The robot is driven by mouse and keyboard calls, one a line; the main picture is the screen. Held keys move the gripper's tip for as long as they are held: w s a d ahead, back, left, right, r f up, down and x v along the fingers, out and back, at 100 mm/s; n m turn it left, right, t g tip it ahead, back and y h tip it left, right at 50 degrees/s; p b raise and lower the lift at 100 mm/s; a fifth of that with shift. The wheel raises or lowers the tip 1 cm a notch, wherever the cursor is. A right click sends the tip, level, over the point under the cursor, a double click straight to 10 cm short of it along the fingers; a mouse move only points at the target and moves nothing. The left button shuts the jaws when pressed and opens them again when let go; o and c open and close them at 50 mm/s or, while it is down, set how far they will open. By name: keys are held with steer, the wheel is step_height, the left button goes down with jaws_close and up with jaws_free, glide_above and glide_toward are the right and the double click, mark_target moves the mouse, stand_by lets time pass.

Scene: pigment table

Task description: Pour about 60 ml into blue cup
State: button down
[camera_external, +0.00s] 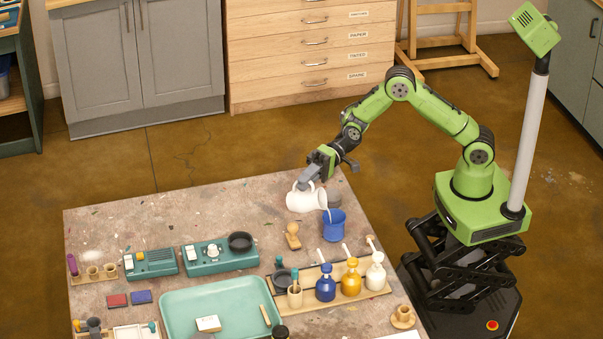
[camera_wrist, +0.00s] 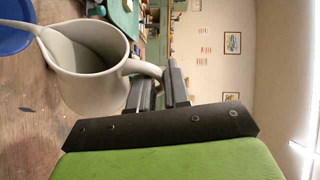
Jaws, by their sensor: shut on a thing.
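A white jug (camera_external: 302,200) is over the back of the table, tilted to the right toward the blue cup (camera_external: 334,224). My gripper (camera_external: 309,179) is shut on the jug's handle. In the wrist view, the fingers (camera_wrist: 160,88) close around the handle of the jug (camera_wrist: 92,85), whose mouth and pale inside show. A pale streak runs from the jug's lip down at the cup in the external view; I cannot tell whether it is spout or liquid. The blue cup (camera_wrist: 12,38) is partly visible in the wrist view under the lip. Its fill level is hidden.
A wooden stamp (camera_external: 292,236) is left of the cup. In front stands a rack with blue, yellow and white pump bottles (camera_external: 351,283). Two teal devices (camera_external: 220,256) and a teal tray (camera_external: 200,305) lie left and front.

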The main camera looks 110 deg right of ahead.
mark_target(296, 183)
steer(key=shift+s+a+r+n+b, duration=0.2)
steer(key=shift+n+b, duration=0.1)
steer(key=shift+b, duration=0.2)
steer(key=shift+s+a+r+n+t+b, duration=0.2)
steer(key=shift+s+a+n+b, duration=0.15)
steer(key=shift+b, duration=0.45)
steer(key=shift+s+a+r+n+t+b, duration=0.2)
steer(key=shift+s+b, duration=0.25)
steer(key=shift+b, duration=0.35)
